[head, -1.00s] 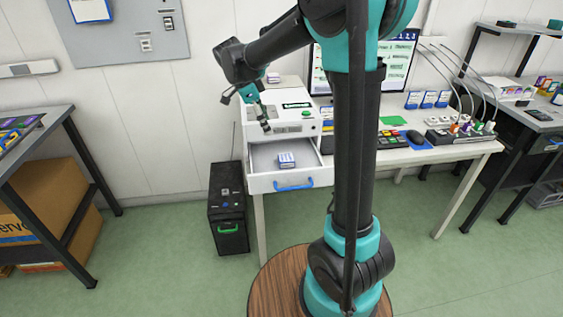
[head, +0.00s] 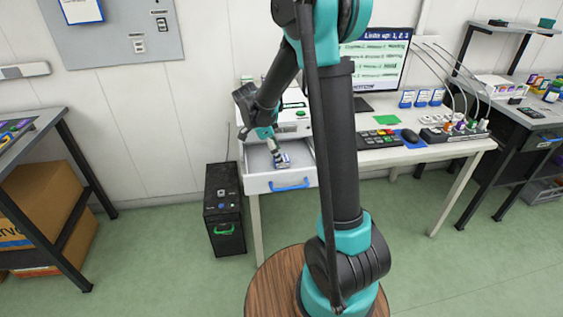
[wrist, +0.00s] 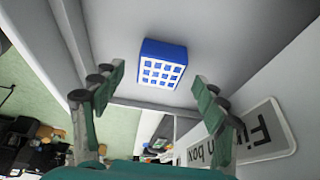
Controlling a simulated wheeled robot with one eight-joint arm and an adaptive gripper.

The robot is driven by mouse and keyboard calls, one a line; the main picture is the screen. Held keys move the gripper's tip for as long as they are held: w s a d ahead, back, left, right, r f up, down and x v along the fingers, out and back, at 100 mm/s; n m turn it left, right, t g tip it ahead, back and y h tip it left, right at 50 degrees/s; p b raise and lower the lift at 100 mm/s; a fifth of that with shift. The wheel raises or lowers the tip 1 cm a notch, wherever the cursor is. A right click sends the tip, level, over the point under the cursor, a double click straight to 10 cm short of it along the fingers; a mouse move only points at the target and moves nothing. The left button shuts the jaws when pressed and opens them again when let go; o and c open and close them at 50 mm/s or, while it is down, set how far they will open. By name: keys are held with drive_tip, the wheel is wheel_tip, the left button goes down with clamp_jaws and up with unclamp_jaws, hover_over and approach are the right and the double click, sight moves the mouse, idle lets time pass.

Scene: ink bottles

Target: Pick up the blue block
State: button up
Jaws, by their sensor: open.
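The blue block (wrist: 163,64) lies in the open white drawer (head: 258,183), with a white grid pattern on the face toward the wrist camera. In the head view the block (head: 284,161) is small, beside my fingertips. My gripper (wrist: 158,98) is open in the wrist view, one finger at the left and one at the right. The block shows between and beyond the fingertips, with no visible contact. In the head view my gripper (head: 277,160) reaches down into the drawer from above.
The drawer's blue handle (head: 291,184) is at its front. A white label plate (wrist: 262,133) is close to the right finger in the wrist view. A black box (head: 224,209) stands left of the desk. A keypad (head: 376,139) and mouse (head: 410,136) lie on the desk.

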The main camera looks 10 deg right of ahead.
drive_tip(key=shift+x, duration=1.05)
drive_tip(key=c, duration=1.4)
drive_tip(key=shift+r, duration=0.1)
